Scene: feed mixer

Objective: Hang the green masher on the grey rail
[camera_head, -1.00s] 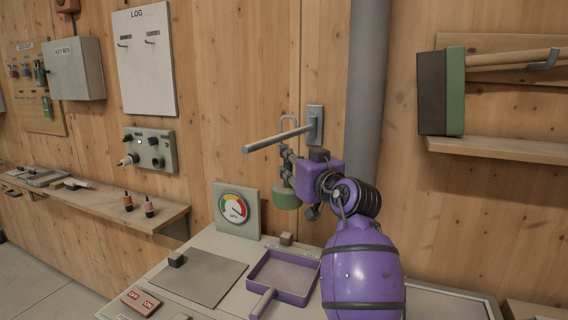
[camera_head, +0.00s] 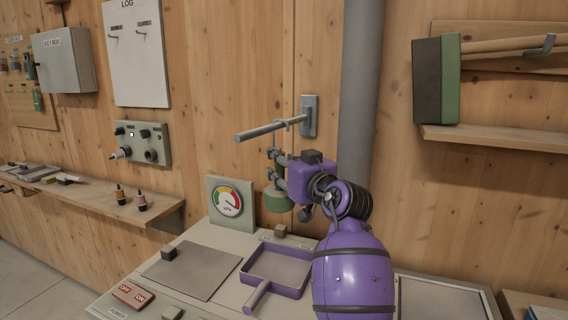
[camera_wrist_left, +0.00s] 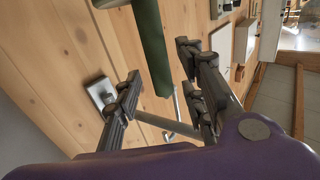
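The grey rail (camera_head: 262,132) sticks out from its wall plate. The green masher (camera_head: 277,199) hangs upright below it. Its wire loop (camera_head: 287,122) appears to be over the rail, though it is small here. In the left wrist view the thick green part of the masher (camera_wrist_left: 152,45) shows between the fingers, and the rail (camera_wrist_left: 165,124) crosses behind. My left gripper (camera_head: 278,165) is around the masher just under the rail. In the wrist view its fingers (camera_wrist_left: 160,80) stand apart, with gaps on both sides of the green part. My right gripper is not in view.
A grey pipe (camera_head: 362,90) runs up the wall right of the rail. Below are a gauge (camera_head: 228,203), a purple tray (camera_head: 280,268) and a flat plate (camera_head: 192,270) on the console. A shelf (camera_head: 500,138) with a green-and-black block is at the right. Free wall lies left of the rail.

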